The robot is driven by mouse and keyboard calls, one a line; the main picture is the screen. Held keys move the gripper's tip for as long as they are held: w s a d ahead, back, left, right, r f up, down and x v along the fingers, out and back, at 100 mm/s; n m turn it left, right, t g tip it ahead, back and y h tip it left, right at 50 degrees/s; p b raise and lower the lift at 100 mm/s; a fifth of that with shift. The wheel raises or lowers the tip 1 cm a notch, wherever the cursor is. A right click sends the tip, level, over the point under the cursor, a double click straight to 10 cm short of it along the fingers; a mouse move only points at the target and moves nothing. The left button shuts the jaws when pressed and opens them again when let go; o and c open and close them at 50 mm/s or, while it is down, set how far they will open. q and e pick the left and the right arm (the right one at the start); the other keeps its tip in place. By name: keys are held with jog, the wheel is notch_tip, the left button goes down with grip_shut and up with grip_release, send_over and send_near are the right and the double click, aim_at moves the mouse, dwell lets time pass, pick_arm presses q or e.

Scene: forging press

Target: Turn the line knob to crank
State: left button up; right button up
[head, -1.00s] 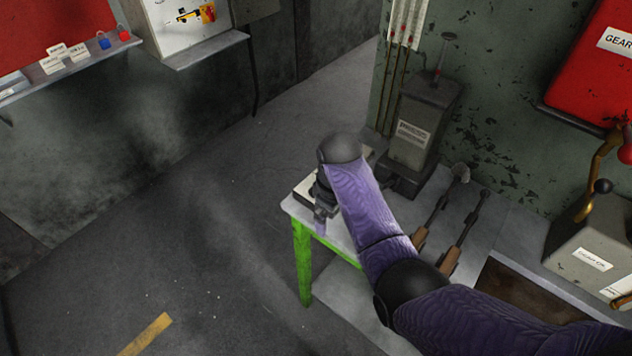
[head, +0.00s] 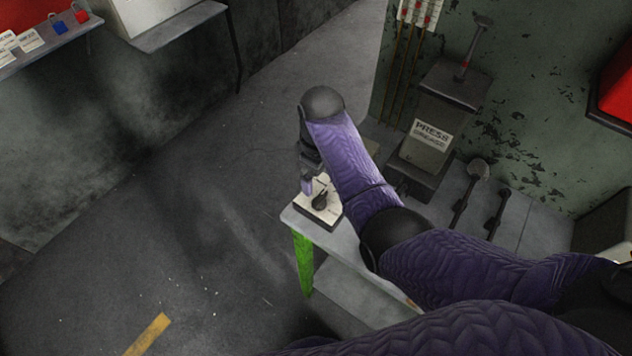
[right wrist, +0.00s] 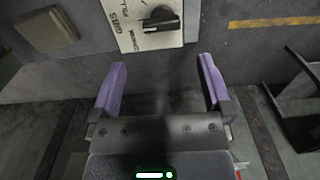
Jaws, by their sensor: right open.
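The line knob (head: 320,200) is a black knob on a pale plate (head: 329,212) at the near-left corner of the grey bench. In the right wrist view the black knob (right wrist: 160,19) sits on the white plate (right wrist: 139,38) at the top, with partly legible lettering around it. My right gripper (head: 308,188) is above and just left of the knob in the head view. Its two purple fingers (right wrist: 161,76) are spread and empty in the right wrist view, with the knob ahead of them and apart from them. My left gripper is not in view.
The bench (head: 345,243) has a green leg (head: 302,262). A green, chipped wall (head: 520,90) rises behind. Open floor (head: 200,230) lies to the left.

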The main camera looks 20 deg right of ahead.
aim_at(320, 197)
notch_tip(320, 197, down, 7)
jog(key=shift+s+r+b, duration=0.15)
jog(key=shift+r+b, duration=0.05)
jog(key=shift+b, duration=1.05)
jog(key=shift+f, duration=0.5)
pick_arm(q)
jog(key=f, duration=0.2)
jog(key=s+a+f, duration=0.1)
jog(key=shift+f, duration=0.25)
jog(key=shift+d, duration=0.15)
pick_arm(e)
jog(key=shift+c, duration=0.3)
jog(key=c, duration=1.1)
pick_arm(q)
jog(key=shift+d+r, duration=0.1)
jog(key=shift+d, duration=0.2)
pick_arm(e)
jog(key=shift+c, duration=0.2)
